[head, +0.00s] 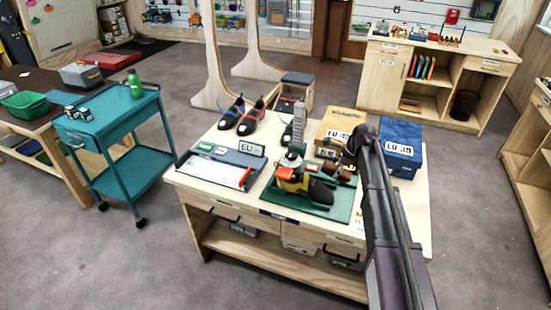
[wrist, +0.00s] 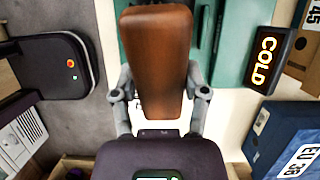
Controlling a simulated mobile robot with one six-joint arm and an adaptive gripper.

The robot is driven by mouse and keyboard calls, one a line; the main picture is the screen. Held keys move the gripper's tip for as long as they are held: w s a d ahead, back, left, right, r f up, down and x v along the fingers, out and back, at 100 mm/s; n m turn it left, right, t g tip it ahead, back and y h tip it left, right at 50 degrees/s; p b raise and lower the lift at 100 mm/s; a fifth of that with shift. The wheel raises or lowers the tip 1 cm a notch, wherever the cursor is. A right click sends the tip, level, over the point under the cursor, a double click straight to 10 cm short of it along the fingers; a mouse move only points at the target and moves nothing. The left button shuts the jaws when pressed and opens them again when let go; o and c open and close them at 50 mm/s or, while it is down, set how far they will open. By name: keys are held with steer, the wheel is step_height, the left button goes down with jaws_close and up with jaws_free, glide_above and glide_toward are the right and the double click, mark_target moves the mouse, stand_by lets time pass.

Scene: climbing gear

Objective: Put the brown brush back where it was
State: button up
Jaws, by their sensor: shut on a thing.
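The brown brush (wrist: 157,50) fills the upper middle of the wrist view, its smooth brown face towards the camera. My gripper (wrist: 160,85) is shut on it, with one grey finger on each side. In the head view my arm reaches in from the lower right, and its end is over the right part of the light wooden bench (head: 410,205). Small brown shapes show beside the arm's end there, but I cannot tell which is the brush. The brush's far side and underside are hidden.
A green mat (head: 290,203) holds a dark shoe and an orange-yellow device. A blue box (head: 402,140) marked EU 39 stands right of the arm. A black COLD sign (wrist: 265,60) shows right of the brush. A shallow tray (head: 222,165) and a shoe pair (head: 243,118) are further left.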

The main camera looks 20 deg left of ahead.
mark_target(337, 168)
step_height(337, 168, up, 11)
steer(key=p, duration=1)
steer(key=shift+r+p, duration=0.15)
steer(key=shift+p, duration=0.25)
steer(key=shift+a, duration=0.1)
